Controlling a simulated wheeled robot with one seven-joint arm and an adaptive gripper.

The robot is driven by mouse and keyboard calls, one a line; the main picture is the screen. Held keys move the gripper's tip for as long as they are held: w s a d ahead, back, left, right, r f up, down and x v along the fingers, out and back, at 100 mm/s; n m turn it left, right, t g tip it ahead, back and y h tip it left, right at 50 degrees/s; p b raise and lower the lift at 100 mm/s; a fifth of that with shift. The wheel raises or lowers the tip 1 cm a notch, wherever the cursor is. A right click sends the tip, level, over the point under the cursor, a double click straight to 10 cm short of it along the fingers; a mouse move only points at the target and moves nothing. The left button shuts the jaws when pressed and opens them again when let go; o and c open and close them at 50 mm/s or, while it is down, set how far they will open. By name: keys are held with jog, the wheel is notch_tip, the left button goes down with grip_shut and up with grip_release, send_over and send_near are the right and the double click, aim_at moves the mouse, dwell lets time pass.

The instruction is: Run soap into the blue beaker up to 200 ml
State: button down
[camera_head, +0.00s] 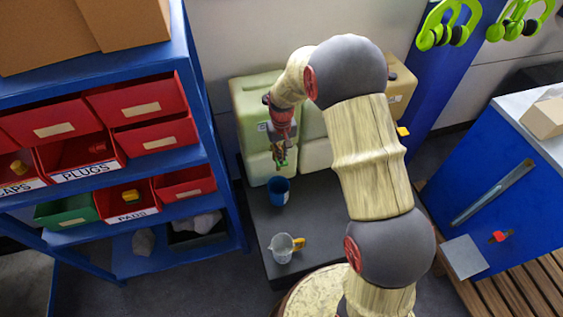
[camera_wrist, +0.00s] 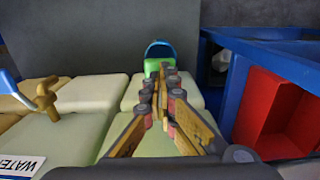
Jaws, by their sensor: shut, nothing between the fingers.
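The blue beaker (camera_head: 278,191) stands upright on the dark bench (camera_head: 318,215), just in front of a pale green tank (camera_head: 248,108). Its rim also shows in the wrist view (camera_wrist: 160,45), beyond my fingertips; I cannot read its level. My gripper (camera_head: 280,158) is shut and empty, pointing down at the tank's front, above the beaker. In the wrist view my gripper (camera_wrist: 164,75) has its fingertips at a green part (camera_wrist: 153,67), apparently a tap lever, in front of the beaker. The fingers partly hide it; contact and any flow cannot be told.
A clear jug (camera_head: 283,247) with a yellow handle stands nearer on the bench. A brass tap (camera_wrist: 44,100) with a blue lever is on a neighbouring tank labelled WATER (camera_wrist: 18,166). A blue shelf (camera_head: 215,150) with red bins stands close left.

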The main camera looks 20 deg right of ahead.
jog(key=shift+f+b, duration=0.3)
jog(key=shift+f, duration=0.65)
jog(key=shift+f+b, duration=0.25)
jog(key=shift+b, duration=0.05)
dwell(6.8)
